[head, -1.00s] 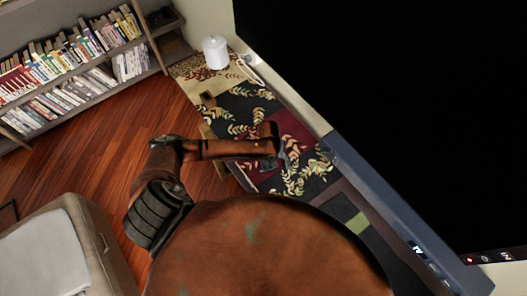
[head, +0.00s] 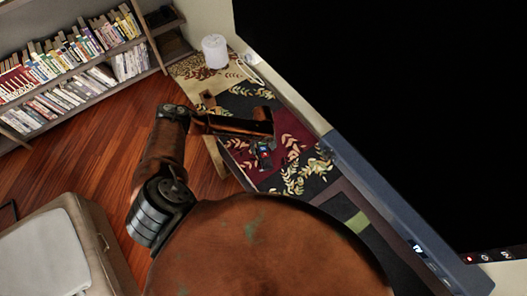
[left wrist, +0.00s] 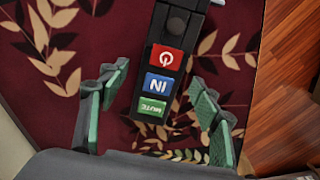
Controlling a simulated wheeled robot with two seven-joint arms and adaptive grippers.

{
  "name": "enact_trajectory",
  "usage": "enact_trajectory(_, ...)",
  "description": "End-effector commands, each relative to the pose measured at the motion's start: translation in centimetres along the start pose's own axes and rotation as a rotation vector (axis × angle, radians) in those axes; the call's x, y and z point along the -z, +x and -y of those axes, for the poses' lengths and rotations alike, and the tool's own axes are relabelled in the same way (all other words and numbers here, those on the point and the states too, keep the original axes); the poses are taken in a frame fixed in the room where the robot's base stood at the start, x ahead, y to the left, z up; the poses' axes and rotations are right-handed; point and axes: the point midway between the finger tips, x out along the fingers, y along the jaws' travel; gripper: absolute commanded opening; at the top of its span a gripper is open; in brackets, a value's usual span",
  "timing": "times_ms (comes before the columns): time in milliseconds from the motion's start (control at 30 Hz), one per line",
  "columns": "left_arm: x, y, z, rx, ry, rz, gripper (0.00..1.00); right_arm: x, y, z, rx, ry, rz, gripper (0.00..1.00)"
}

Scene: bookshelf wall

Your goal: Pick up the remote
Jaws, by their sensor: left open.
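The remote (left wrist: 163,65) is black, with red, blue and green buttons marked in white. In the left wrist view it lies on a dark red leaf-patterned cloth (left wrist: 60,70), and its near end reaches between my fingers. In the head view, the remote (head: 265,150) shows small and partly hidden near the end of my left arm. My left gripper (left wrist: 157,88) is open, with one green-padded finger on each side of the remote and visible gaps to it. It also shows, dark and small, in the head view (head: 259,143). My right gripper is not in view.
A white cylinder (head: 214,52) stands at the far end of the patterned surface. A large black screen (head: 400,110) runs along its right side. A bookshelf (head: 75,60) stands at upper left, and a beige upholstered seat (head: 50,250) at lower left. Wooden floor (head: 85,165) lies between them.

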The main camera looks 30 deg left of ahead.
Motion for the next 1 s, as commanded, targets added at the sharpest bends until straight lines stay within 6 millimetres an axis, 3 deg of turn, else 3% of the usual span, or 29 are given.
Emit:
enact_trajectory(300,0.03,0.46,-0.08,-0.002,0.001,-0.001,0.57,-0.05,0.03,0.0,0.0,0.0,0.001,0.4)
enact_trajectory(1000,0.01,0.46,-0.05,-0.001,0.001,-0.001,0.09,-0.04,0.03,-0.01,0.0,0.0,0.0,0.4)
